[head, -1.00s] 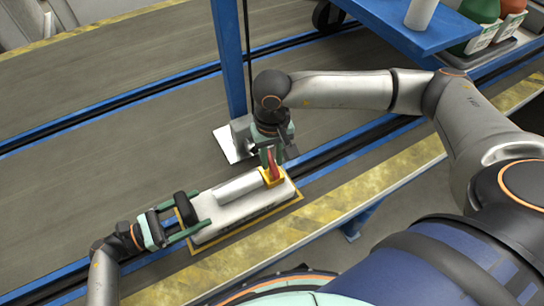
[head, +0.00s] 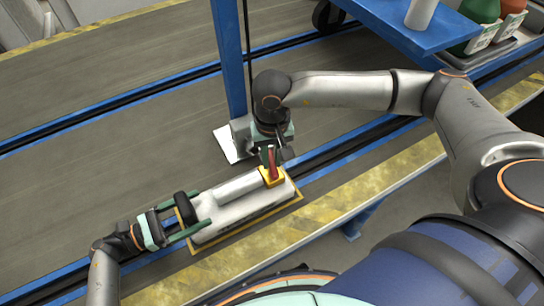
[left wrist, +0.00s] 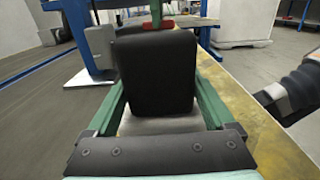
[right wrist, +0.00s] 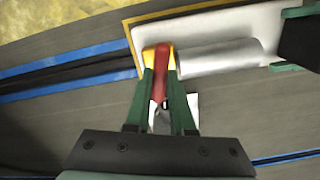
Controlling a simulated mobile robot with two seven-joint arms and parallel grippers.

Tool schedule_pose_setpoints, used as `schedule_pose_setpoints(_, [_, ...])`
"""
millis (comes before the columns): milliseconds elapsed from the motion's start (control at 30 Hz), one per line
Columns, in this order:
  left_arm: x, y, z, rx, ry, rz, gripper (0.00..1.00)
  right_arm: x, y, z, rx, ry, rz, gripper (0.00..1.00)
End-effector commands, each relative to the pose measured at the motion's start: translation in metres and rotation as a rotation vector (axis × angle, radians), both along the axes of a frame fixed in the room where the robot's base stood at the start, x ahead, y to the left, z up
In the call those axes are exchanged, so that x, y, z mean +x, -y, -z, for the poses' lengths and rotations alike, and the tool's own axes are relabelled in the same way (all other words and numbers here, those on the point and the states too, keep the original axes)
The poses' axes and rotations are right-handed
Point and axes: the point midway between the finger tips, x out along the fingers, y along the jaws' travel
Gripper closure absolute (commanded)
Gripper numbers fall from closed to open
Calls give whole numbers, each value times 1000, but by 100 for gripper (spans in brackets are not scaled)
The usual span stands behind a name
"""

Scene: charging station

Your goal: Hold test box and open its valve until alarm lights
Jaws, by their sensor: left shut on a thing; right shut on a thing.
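The test box (head: 243,212) is a long white block with a pale cylinder (head: 238,188) along its top. It lies within a yellow outline on the conveyor edge. A black grip (head: 186,207) is at its left end; it fills the left wrist view (left wrist: 155,75). My left gripper (head: 203,208) is shut on this grip, one green finger on each side. The valve, a red lever (right wrist: 160,75) on a yellow base (head: 271,177), is at the box's right end. My right gripper (right wrist: 160,80) is shut on the lever from above. No lit alarm light can be made out.
A blue post (head: 228,60) with a pale foot plate (head: 227,145) stands just behind the box. A blue table (head: 400,30) is at the upper right. A worn yellow strip (head: 340,207) runs along the near edge. The grey belt (head: 100,120) at left is clear.

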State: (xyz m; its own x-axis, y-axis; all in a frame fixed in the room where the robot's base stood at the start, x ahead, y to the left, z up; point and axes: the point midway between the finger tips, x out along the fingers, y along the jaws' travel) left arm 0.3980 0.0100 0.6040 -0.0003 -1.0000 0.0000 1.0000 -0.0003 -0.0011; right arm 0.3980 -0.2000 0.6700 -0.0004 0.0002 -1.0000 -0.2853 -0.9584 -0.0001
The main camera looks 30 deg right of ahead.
Motion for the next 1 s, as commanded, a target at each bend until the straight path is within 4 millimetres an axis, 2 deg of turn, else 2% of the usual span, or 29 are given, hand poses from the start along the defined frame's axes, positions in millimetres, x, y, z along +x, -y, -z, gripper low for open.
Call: schedule_pose_setpoints(1000, [0,-1,1,2,-1,-2,90,0,0,0,-1,1,927,100])
